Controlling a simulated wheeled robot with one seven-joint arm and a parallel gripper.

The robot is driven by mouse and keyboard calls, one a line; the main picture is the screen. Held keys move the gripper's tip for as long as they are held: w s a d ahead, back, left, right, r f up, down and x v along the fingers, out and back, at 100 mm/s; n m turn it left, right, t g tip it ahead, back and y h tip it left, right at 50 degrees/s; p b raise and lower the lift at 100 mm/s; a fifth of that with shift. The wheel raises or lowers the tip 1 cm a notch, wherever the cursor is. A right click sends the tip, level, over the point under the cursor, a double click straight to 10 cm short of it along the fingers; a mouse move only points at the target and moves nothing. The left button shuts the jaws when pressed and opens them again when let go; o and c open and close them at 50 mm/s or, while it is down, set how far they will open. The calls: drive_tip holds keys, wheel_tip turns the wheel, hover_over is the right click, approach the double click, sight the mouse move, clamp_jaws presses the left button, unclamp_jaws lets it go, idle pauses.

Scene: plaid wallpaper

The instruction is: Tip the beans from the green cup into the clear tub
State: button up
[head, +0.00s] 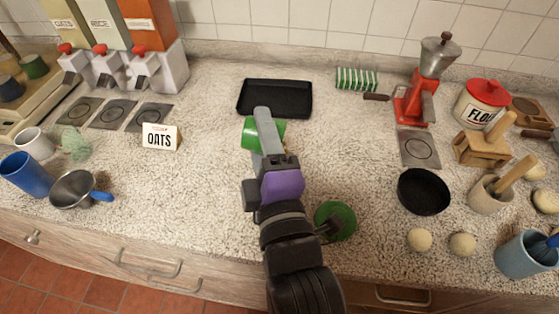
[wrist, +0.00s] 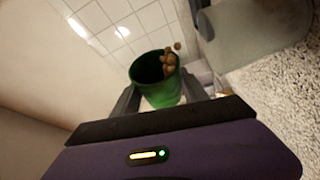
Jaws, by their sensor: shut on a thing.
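The green cup (head: 249,134) is tipped on its side above the middle of the counter, and my gripper (head: 265,132) is shut on it. In the wrist view the cup (wrist: 154,92) sits between my two fingers with its mouth facing away from me. Brown beans (wrist: 170,62) crowd one side of its mouth, and one shows just beyond the rim. I cannot clearly make out the clear tub in the head view. A greyish, see-through-looking shape (wrist: 262,30) stands at the upper right of the wrist view; I cannot tell whether it is the tub.
A black tray (head: 274,99) lies beyond the cup. An OATS card (head: 160,137) stands to the left. A round green item (head: 336,221) is right of my arm, near a black pan (head: 423,192). A red grinder (head: 414,102) stands at the back right.

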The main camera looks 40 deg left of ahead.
drive_tip(key=shift+w+d+r+m+t+b, duration=0.1)
drive_tip(key=shift+d+r+m+t+b, duration=0.15)
drive_tip(key=shift+m, duration=0.35)
drive_tip(key=shift+w+d+r+m+t+b, duration=0.15)
drive_tip(key=shift+m+b, duration=0.2)
drive_tip(key=shift+m, duration=0.25)
idle(2.5)
